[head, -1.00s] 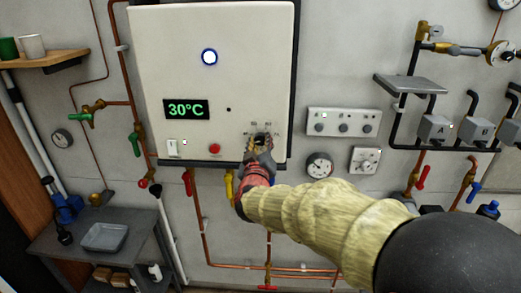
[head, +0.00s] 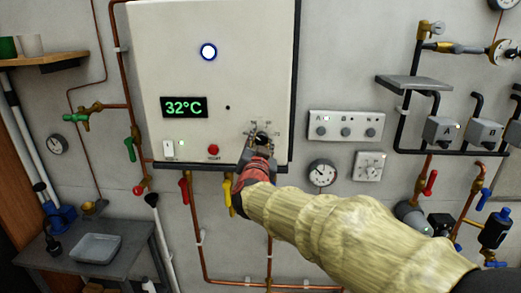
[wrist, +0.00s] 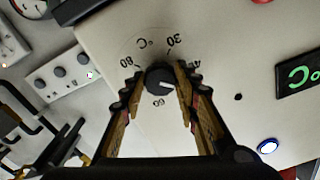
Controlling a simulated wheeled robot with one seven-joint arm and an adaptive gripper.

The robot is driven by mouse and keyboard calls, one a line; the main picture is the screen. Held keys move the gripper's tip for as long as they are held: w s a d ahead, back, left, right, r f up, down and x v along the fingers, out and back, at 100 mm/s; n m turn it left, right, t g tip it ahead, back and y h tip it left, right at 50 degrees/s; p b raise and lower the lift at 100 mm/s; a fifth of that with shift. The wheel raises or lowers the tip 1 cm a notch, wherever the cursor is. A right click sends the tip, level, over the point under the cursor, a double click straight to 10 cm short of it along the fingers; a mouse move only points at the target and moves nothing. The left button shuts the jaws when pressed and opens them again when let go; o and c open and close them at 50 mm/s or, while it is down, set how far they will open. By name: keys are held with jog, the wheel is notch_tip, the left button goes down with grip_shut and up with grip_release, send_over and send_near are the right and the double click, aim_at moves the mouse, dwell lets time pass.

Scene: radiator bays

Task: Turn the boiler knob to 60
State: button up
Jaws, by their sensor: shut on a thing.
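The boiler (head: 215,60) is a white wall box with a green display (head: 184,107) reading 32°C. Its dark knob (wrist: 158,77) sits low on the right of the front, ringed by a scale with 30, 40, 60 and 80. In the wrist view a pale mark on the knob seems to point to the right, but its exact reading is hard to tell. My gripper (wrist: 158,88) is shut on the knob, one finger on each side. In the head view my gripper (head: 258,152) partly hides the knob and the lower scale.
A white switch (head: 168,148) and a red button (head: 213,150) sit left of the knob. A three-knob panel (head: 343,126) and a gauge (head: 322,173) are on the wall to the right. Valves and pipes run below the boiler.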

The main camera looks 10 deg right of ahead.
jog(key=m+b, duration=0.2)
jog(key=m, duration=0.1)
jog(key=m+b, duration=0.1)
jog(key=shift+f+m, duration=0.25)
jog(key=shift+m, duration=0.05)
jog(key=m+b, duration=0.2)
jog(key=m, duration=0.1)
jog(key=shift+m+b, duration=0.35)
jog(key=shift+m, duration=0.05)
jog(key=m+b, duration=0.2)
jog(key=m, duration=0.1)
jog(key=shift+r+m+b, duration=0.15)
jog(key=shift+m+b, duration=1)
jog(key=shift+m, duration=0.75)
jog(key=o, duration=1.2)
jog(key=shift+r, duration=0.1)
jog(key=shift+c, duration=0.2)
